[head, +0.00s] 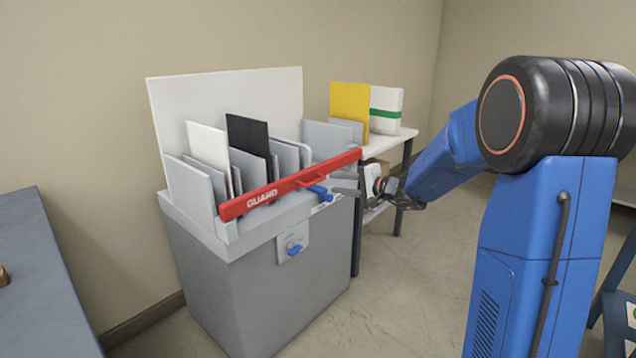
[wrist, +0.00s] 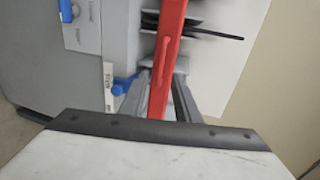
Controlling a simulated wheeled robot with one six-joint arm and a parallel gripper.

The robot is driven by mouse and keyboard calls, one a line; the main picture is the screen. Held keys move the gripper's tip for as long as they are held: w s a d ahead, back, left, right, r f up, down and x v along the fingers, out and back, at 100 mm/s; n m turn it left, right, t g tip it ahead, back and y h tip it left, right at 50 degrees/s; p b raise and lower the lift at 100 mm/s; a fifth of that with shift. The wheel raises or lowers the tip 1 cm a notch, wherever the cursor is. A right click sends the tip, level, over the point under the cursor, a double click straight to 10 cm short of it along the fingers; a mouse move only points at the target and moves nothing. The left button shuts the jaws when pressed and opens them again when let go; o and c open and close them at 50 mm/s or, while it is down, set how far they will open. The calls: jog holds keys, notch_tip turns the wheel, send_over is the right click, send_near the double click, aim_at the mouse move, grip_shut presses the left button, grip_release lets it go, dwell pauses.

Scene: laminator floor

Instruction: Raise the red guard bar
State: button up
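The red guard bar (head: 285,186), marked "GUARD", lies low across the front of the grey machine (head: 270,280), rising slightly to the right in the head view. A small red handle (head: 309,184) projects from its front face. My gripper (head: 333,183) is open and empty, in front of the bar near its right end, close to a blue knob (head: 321,193). In the wrist view the bar (wrist: 169,50) runs down the picture between the two finger lines, with its handle (wrist: 165,52) farther up. I cannot tell whether the fingers touch anything.
Upright grey dividers, a white board and a black board (head: 248,137) stand behind the bar. A lower blue knob (head: 294,248) is on the machine's front. A white side table (head: 392,143) holds yellow and white boards. A grey-blue surface (head: 45,285) is at left; floor between is open.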

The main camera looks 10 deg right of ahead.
aim_at(318, 181)
jog(key=x, duration=0.9)
jog(key=shift+w+a, duration=0.25)
jog(key=shift+a, duration=0.05)
grip_shut()
